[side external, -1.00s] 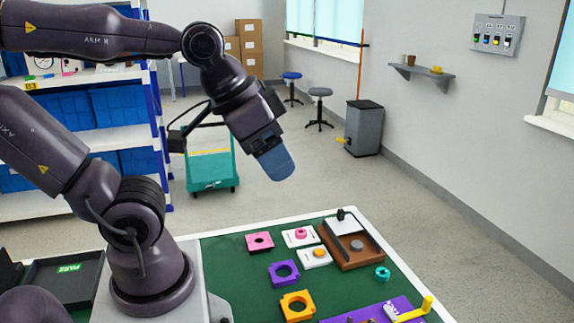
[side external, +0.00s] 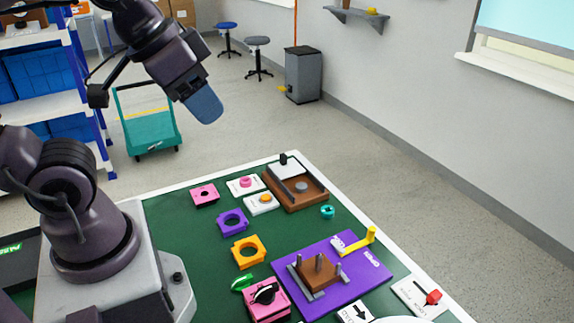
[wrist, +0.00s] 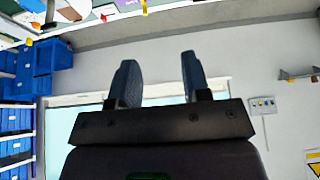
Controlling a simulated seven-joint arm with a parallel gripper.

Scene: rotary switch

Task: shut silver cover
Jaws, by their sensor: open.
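A pale silver-white cover (side external: 288,170) with a small black knob lies at the back part of a brown wooden box (side external: 297,198) at the far end of the green table. A round grey disc (side external: 301,187) shows bare on the front part of the box, beside the cover. My gripper (side external: 206,106) is high above the far left of the table, well away from the box, with nothing seen in it. In the wrist view its two blue-grey fingers (wrist: 160,75) are apart and empty, facing the wall; the cover is not seen there.
Pink (side external: 204,195), purple (side external: 233,222) and orange (side external: 248,252) blocks stand left of the box. A purple board (side external: 345,283) with a yellow handle (side external: 358,240) lies nearer. A pink rotary switch (side external: 266,299) is at the front. A teal piece (side external: 327,211) sits right of the box.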

